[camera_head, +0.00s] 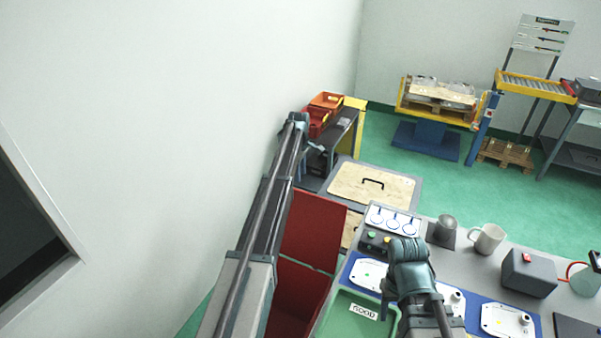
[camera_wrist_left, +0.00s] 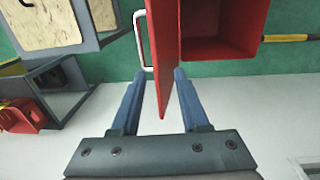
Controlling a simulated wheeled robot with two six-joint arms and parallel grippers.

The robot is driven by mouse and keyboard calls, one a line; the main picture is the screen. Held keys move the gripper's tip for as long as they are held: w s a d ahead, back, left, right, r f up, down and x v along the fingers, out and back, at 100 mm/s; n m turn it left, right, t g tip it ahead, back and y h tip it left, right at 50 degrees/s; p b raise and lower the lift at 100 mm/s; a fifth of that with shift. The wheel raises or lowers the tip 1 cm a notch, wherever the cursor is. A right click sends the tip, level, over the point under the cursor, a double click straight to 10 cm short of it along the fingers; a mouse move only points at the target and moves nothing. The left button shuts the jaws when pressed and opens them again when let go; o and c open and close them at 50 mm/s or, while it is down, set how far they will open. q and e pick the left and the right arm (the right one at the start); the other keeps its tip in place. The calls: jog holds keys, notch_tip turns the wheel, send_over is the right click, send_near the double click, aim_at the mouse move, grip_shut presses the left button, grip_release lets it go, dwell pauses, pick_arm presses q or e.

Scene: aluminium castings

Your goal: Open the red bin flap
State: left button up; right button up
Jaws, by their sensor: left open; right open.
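The red bin (camera_head: 296,296) stands left of the workbench, partly hidden by my left arm. Its red flap (camera_head: 314,232) is raised and stands steeply, with the bin's inside showing. In the left wrist view the bin opening (camera_wrist_left: 222,32) is at the top and the flap (camera_wrist_left: 162,40) appears edge-on. My left gripper (camera_wrist_left: 160,76) is open, and the flap's edge shows between its two fingers; I cannot tell whether they touch it. In the head view the left gripper (camera_head: 312,144) is at the far end of its arm. My right gripper (camera_head: 392,288) is over the bench, its fingers mostly hidden.
A green tray labelled GOOD (camera_head: 345,322) is beside the bin. The bench holds a mug (camera_head: 488,239), a metal cup (camera_head: 445,226) and a grey box (camera_head: 529,273). A wooden panel with a black handle (camera_head: 372,186) lies beyond. A white wall (camera_head: 180,120) is close at left.

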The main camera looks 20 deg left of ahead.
pick_arm(q)
jog(key=shift+c, duration=1.2)
jog(key=d+m, duration=0.2)
jog(key=d+f+m+t+b, duration=0.1)
jog(key=d+m, duration=0.1)
jog(key=m, duration=0.1)
jog(key=shift+d+f, duration=0.15)
jog(key=shift+d, duration=0.25)
grip_shut()
jog(key=d+m+t+b, duration=0.1)
jog(key=d+m, duration=0.2)
jog(key=d+m+t+b, duration=0.1)
jog(key=d+m, duration=0.2)
jog(key=m, duration=0.1)
jog(key=d+m+t, duration=0.1)
jog(key=d+m, duration=0.2)
jog(key=m, duration=0.1)
jog(key=shift+w+d+f+t+b, duration=0.2)
jog(key=shift+t+b, duration=0.1)
jog(key=shift+b, duration=0.1)
jog(key=shift+w+d+r+m+t+h, duration=0.15)
jog(key=shift+d+m, duration=0.15)
jog(key=shift+m, duration=0.25)
jog(key=shift+s+d+m+t+h, duration=0.15)
jog(key=shift+d+m, duration=0.15)
jog(key=shift+m, duration=0.25)
